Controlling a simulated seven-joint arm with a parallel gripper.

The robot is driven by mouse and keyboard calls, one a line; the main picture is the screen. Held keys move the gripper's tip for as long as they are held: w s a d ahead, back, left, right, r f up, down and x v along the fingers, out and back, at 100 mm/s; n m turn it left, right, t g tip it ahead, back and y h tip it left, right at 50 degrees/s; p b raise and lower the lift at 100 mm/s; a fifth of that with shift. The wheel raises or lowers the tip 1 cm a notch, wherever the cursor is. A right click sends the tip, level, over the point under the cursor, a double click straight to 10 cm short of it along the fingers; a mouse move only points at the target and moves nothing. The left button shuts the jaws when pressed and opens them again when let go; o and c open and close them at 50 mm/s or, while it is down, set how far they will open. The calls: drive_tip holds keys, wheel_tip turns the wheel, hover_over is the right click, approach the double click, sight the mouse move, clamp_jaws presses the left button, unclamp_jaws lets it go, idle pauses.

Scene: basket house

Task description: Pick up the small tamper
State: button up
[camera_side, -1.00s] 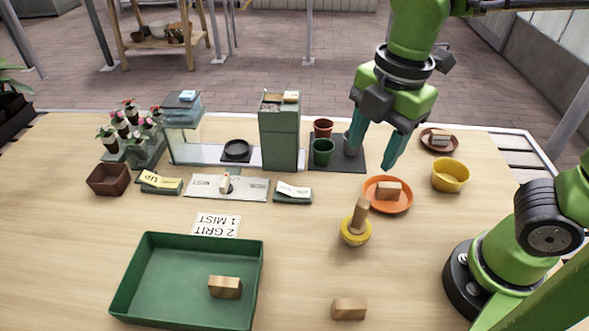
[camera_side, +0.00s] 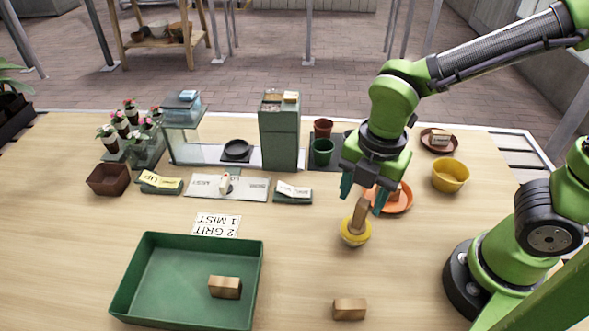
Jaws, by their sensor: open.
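A wooden, upright, slightly tilted piece, which looks like the small tamper (camera_side: 358,220), stands in a small yellow dish (camera_side: 354,240) right of the table's middle. I cannot tell whether its foot is separate from the dish. My gripper (camera_side: 363,198) points down over it, with the fingers open and apart on its left and right. The wooden top reaches up to about fingertip height in the picture. I cannot tell whether the fingers touch it. Nothing is held.
An orange plate (camera_side: 402,205) with a wooden block is partly hidden behind my gripper. A yellow bowl (camera_side: 450,175) stands to its right. A green tray (camera_side: 130,292) with a block is at front left. Another block (camera_side: 349,309) lies in front. A green tower (camera_side: 280,143) stands behind.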

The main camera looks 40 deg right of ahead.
sight(355, 228)
wheel_tip(355, 228, down, 5)
drive_tip(key=shift+s+d+f, duration=0.1)
drive_tip(key=shift+d, duration=0.05)
clamp_jaws()
idle(0.4)
